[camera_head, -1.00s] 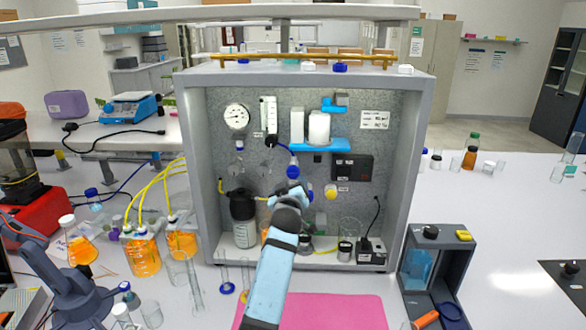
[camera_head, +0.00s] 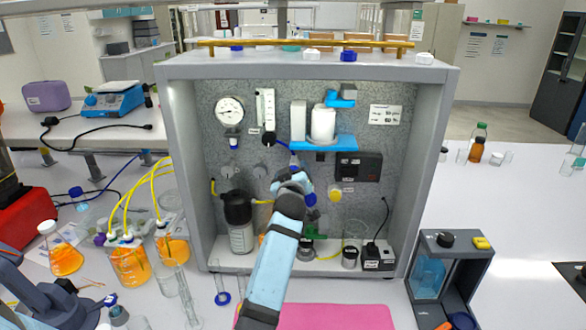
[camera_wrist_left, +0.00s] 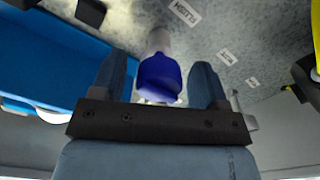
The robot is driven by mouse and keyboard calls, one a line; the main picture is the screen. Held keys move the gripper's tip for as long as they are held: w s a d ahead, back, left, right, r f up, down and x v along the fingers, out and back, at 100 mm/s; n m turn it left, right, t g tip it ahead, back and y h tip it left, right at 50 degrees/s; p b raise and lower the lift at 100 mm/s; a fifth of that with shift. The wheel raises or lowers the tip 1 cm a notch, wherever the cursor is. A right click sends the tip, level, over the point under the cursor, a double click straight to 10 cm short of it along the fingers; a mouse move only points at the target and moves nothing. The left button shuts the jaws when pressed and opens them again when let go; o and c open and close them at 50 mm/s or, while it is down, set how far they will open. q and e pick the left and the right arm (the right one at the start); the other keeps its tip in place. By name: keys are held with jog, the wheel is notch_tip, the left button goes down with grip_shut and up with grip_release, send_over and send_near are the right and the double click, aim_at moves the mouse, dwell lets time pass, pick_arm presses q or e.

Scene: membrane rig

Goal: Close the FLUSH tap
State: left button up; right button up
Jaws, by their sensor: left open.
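The FLUSH tap has a dark blue handle (camera_wrist_left: 160,78) on a pale stem, with the FLUSH label (camera_wrist_left: 184,11) beside it on the speckled panel in the left wrist view. The handle sits between the two fingers of my left gripper (camera_wrist_left: 158,82), which is open; a gap shows on both sides. In the head view my left gripper (camera_head: 292,184) is in front of the panel (camera_head: 225,92), below the blue shelf, and covers most of the tap.
A blue shelf (camera_head: 335,142) with a white cylinder is just above my gripper. A gauge (camera_head: 230,111) and a black box (camera_head: 358,167) flank it. The grey cabinet's side walls (camera_head: 428,150) enclose the panel. A dark bottle (camera_head: 240,222) and glassware stand below.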

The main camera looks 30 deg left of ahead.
pick_arm(q)
jog(key=shift+w+a, duration=0.1)
jog(key=shift+w, duration=0.05)
jog(key=c, duration=0.9)
jog(key=shift+c, duration=0.2)
